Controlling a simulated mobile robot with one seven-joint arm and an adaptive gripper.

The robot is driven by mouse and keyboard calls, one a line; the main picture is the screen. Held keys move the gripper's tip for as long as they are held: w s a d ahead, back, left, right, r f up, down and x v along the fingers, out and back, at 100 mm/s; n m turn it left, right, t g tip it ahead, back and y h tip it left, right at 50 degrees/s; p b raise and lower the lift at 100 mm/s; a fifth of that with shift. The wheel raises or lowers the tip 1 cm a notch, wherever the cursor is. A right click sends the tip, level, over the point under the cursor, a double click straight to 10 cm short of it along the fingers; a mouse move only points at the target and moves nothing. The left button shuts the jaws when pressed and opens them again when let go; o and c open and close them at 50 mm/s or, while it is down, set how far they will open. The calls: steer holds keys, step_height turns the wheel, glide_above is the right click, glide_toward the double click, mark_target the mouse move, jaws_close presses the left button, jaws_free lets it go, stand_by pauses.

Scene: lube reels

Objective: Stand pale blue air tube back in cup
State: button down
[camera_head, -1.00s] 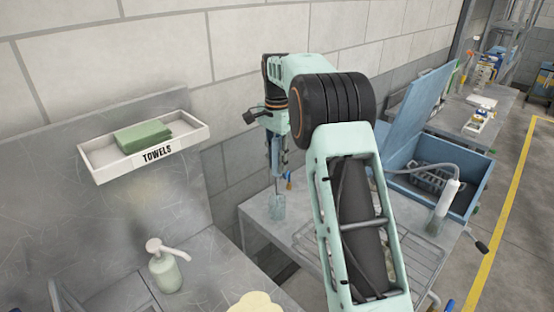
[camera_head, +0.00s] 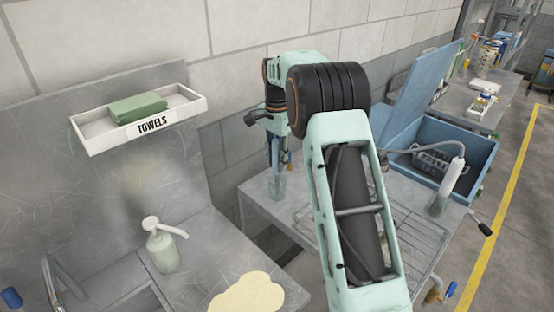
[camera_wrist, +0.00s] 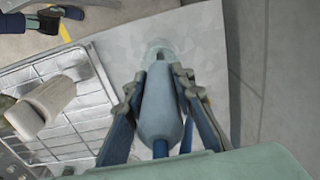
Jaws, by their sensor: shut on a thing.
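My gripper (camera_head: 277,152) hangs at the back left corner of the metal table, beyond my arm. In the wrist view my gripper (camera_wrist: 160,82) is shut on the pale blue air tube (camera_wrist: 158,110), one finger on each side of its rounded body. A clear cup (camera_head: 279,187) stands on the table right below the gripper. In the wrist view the cup (camera_wrist: 157,46) shows just past the fingertips, in line with the tube. The tube's lower end appears to be at or inside the cup; the exact depth cannot be told.
A wire rack (camera_head: 412,236) lies on the table right of the cup. A white tube (camera_head: 452,178) stands in another cup near a blue open-lidded bin (camera_head: 478,150). The wall is close behind. A sink counter with a soap pump (camera_head: 162,248) is at the left.

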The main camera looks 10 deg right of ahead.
mark_target(277, 138)
steer(key=shift+f, duration=0.55)
steer(key=c, duration=1.6)
jaws_free()
steer(key=shift+r, duration=0.1)
step_height(277, 138, up, 12)
steer(key=shift+f, duration=0.1)
